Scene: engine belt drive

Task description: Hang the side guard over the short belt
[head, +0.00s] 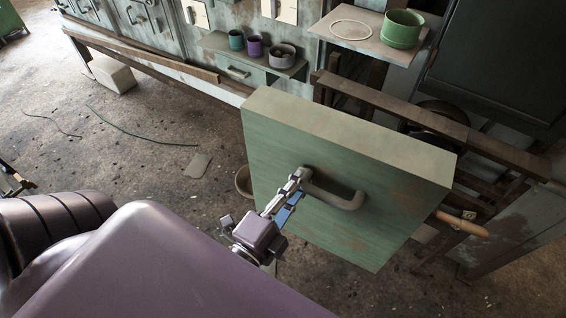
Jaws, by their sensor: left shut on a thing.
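The side guard (330,140) is a large, flat green box with worn paint and a grey bar handle (345,198) on its near face. My left gripper (302,178) is shut on the left end of this handle. The guard is held tilted in front of the dark machine frame and hides part of it. I cannot make out the short belt; it may be behind the guard. My right gripper is not in view.
A brown rail (390,98) runs behind the guard. A wooden-handled tool (462,224) sticks out at its right. A shelf (350,38) with a green pot (402,28) and another with small cups (256,47) are at the back. Open floor lies left.

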